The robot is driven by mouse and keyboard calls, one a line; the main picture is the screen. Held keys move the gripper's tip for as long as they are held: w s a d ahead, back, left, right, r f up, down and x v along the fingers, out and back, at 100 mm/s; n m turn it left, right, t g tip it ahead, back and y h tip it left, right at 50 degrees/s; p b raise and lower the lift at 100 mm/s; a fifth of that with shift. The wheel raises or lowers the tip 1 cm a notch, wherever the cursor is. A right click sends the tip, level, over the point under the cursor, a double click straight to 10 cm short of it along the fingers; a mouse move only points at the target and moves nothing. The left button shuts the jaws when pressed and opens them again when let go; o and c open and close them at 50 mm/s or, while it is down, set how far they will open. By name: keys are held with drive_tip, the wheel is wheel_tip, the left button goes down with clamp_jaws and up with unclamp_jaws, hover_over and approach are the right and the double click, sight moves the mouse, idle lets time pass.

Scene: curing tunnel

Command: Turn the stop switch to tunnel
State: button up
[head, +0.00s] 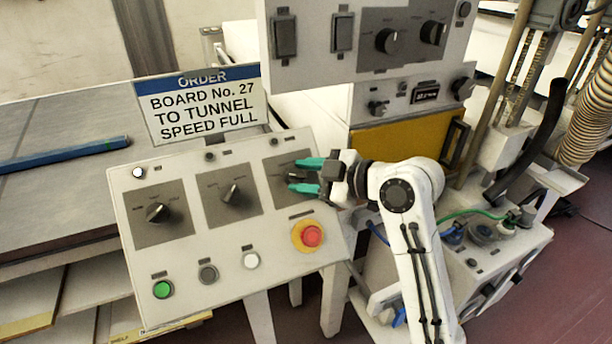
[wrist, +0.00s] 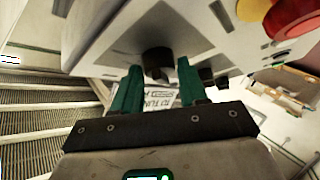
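A tilted control panel (head: 215,285) carries three black rotary knobs on grey plates: a left knob (head: 157,212), a middle knob (head: 231,194) and a right knob (head: 294,177), partly hidden by my gripper. Their labels are too small to read, so I cannot tell which is the stop switch by name. My gripper (head: 303,177), with green fingers, is open at the right knob. In the wrist view the dark knob (wrist: 158,60) shows between and just beyond the fingertips (wrist: 158,72), with gaps on both sides. Contact is not visible.
An order sign (head: 205,105) reads "Board No. 27 to tunnel speed full". A red stop button (head: 311,236) on a yellow ring sits below the right knob. A green button (head: 162,289) is at lower left. An upper panel (head: 370,55) with switches and knobs stands behind.

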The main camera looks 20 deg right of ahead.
drive_tip(key=c, duration=0.6)
